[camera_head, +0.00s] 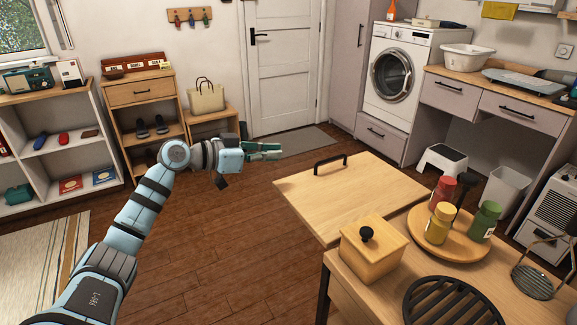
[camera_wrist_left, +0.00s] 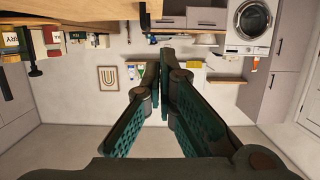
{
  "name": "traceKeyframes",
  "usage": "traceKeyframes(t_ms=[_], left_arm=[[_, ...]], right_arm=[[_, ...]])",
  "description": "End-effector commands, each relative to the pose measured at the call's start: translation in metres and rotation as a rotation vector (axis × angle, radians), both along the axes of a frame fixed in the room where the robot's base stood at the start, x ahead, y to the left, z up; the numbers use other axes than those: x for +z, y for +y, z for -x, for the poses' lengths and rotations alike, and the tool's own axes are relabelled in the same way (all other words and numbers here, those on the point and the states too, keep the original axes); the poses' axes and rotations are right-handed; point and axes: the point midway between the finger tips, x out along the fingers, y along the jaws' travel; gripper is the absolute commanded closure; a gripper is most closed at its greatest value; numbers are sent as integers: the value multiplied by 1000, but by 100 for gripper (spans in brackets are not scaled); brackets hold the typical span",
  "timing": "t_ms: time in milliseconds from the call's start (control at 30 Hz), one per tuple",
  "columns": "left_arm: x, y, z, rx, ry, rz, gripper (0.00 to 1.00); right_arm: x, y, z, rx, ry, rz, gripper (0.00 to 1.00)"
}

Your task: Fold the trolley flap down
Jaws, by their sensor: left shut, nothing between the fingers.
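The trolley flap (camera_head: 340,195) is a pale wooden board with a black bar handle (camera_head: 330,164) near its far edge. In the head view it lies about level beside the trolley top (camera_head: 345,290). In the wrist view, which is upside down, its wooden edge (camera_wrist_left: 75,10) and the dark handle (camera_wrist_left: 144,17) show at the top. My left gripper (camera_head: 277,152) is left of the flap and its handle, apart from both. Its green-padded fingers (camera_wrist_left: 164,85) are shut and empty. My right gripper is in neither view.
On the trolley stand a wooden box (camera_head: 372,255), a black trivet (camera_head: 450,302) and a round tray (camera_head: 417,242) with several jars. A step stool (camera_head: 440,158) stands beyond the flap. Open floor (camera_head: 230,235) lies left of the trolley; shelves (camera_head: 80,152) line the left wall.

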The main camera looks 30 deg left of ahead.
Motion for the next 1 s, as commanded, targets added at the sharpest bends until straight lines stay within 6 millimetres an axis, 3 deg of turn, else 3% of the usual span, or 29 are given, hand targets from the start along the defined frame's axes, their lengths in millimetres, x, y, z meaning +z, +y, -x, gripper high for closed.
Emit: traceKeyframes(t_ms=[233, 300, 500, 1000], left_arm=[[-13, -28, -45, -1, 1, 6, 100], [-30, -26, -44, 1, 6, 1, 100], [-52, -26, -44, 1, 3, 0, 100], [-57, -25, -43, 2, 7, 7, 100]], right_arm=[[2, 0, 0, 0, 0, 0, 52], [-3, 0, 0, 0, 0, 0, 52], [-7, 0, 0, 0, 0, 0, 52], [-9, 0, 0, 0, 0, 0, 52]])
